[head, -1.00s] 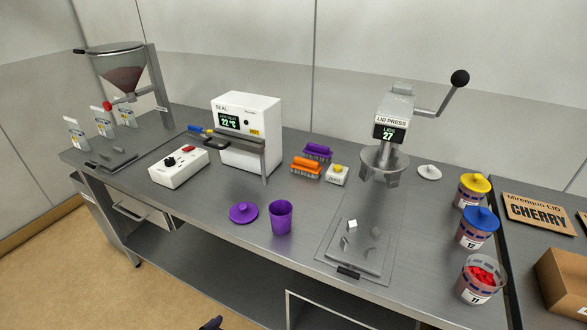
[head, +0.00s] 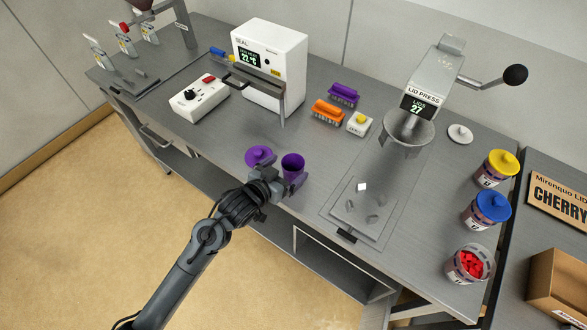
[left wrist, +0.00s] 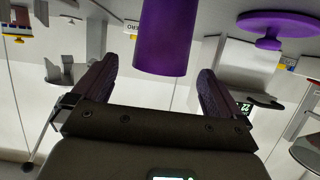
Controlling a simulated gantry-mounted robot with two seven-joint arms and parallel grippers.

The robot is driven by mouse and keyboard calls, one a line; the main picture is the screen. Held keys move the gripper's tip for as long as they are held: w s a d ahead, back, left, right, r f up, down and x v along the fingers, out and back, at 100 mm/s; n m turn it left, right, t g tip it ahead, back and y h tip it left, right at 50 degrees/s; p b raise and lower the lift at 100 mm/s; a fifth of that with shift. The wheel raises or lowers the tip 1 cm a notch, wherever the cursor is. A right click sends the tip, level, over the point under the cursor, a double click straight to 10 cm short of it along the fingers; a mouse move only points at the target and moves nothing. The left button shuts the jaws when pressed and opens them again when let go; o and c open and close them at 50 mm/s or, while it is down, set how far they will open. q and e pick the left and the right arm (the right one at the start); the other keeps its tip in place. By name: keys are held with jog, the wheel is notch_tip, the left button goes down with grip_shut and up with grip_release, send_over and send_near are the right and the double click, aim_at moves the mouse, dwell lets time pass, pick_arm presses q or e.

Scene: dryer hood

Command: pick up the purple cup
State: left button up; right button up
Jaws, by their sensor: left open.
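The purple cup (head: 292,165) stands upright and open-topped near the front edge of the steel table. It also shows in the left wrist view (left wrist: 168,35), which sees the scene upside down. My left gripper (head: 284,182) is open, its fingertips close to the cup. In the left wrist view its two dark fingers (left wrist: 160,85) stand apart, with the cup's wall ahead of the gap between them. The cup's lower part is partly hidden by the gripper in the head view. My right gripper is not in view.
A purple lid (head: 259,156) with a knob lies just left of the cup. The white sealer (head: 268,62) stands behind. Jars, such as the blue-lidded one (head: 487,208), stand at the right end.

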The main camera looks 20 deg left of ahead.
aim_at(291, 164)
pick_arm(q)
jog(key=shift+b+x, duration=0.3)
jog(key=shift+x, duration=2.6)
jog(key=shift+r, duration=0.15)
jog(key=shift+c, duration=0.5)
jog(key=c, duration=1)
